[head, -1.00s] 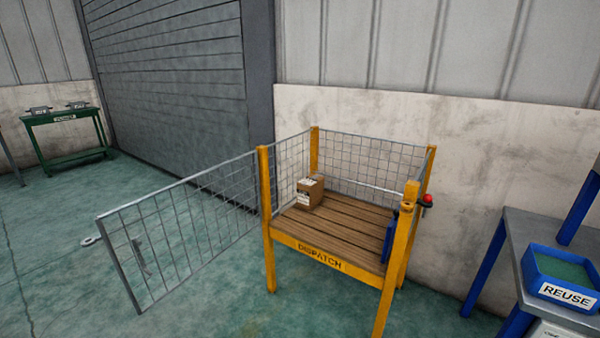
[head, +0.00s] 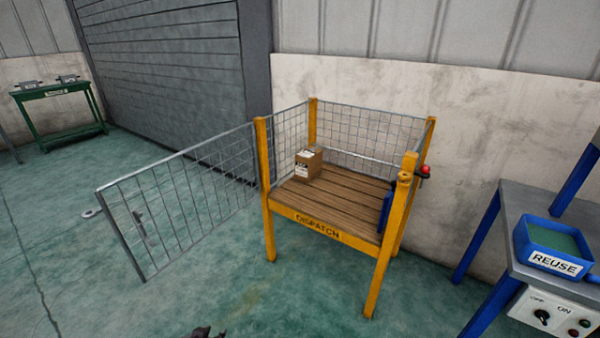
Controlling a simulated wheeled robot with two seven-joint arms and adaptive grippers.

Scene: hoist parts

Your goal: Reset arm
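The yellow-posted dispatch cage (head: 318,227) stands in the middle of the head view, with a plank floor and wire mesh sides. Its mesh gate (head: 180,208) is swung wide open to the left. A cardboard box (head: 309,164) with a white label sits on the planks at the back left. A blue object (head: 386,208) stands at the right edge of the planks, partly behind the front post. A small dark tip (head: 203,332) at the bottom edge looks like part of my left gripper; its fingers are cut off. My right gripper is out of view.
A grey-topped bench (head: 520,215) with blue legs at the right holds a blue REUSE bin (head: 552,252). A switch panel (head: 553,312) is below it. A green table (head: 57,93) stands far left. The floor left of the gate is mostly clear.

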